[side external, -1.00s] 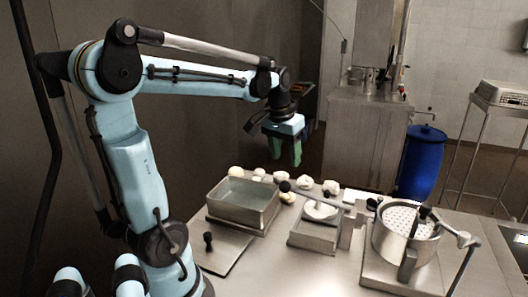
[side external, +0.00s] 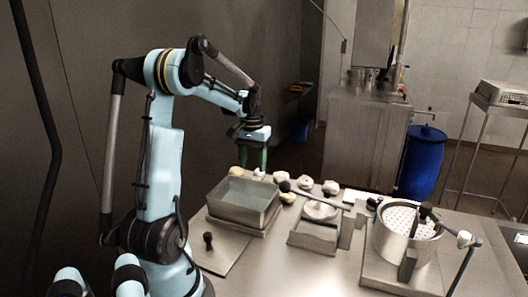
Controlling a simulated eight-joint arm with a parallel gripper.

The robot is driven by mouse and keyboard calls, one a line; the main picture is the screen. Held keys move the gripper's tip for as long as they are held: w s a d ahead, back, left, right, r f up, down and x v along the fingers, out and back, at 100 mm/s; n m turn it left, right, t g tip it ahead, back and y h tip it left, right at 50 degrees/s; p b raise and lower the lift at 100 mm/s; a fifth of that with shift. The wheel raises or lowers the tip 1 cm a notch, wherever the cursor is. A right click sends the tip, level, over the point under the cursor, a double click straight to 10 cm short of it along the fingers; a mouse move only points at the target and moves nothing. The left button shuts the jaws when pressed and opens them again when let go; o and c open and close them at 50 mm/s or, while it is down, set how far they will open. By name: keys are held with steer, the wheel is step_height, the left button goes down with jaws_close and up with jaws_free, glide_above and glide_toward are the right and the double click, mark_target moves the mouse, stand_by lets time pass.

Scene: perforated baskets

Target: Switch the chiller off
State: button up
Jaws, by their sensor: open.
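No part in view is marked as the chiller, and I cannot tell for certain which one it is. A rectangular steel basin (side external: 243,217) with a greyish filling stands on a flat steel plate. A short upright lever with a black knob (side external: 208,238) rises from the front left of that plate; whether this is its switch I cannot tell. My gripper (side external: 254,160) has green fingers pointing down, open and empty. In the picture it hangs above and behind the basin's far edge, apart from the lever.
Several pale round lumps (side external: 304,183) lie behind the basin. A steel press-like device (side external: 314,236) stands in the middle. A round pot with a perforated insert (side external: 392,235) and levers stands at the right. The counter's front middle (side external: 305,275) is clear.

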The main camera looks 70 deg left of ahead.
step_height(320, 180, down, 6)
steer(key=shift+r, duration=0.15)
stand_by(0.3)
jaws_close()
steer(key=shift+w+a+r+g+h, duration=0.1)
steer(key=shift+w+a+g+h, duration=0.15)
steer(key=shift+g+h, duration=0.5)
steer(key=shift+w+a+r+g+h, duration=0.1)
steer(key=shift+w+a+g+h, duration=0.1)
steer(key=shift+g+h, duration=0.55)
jaws_free()
steer(key=shift+d, duration=0.1)
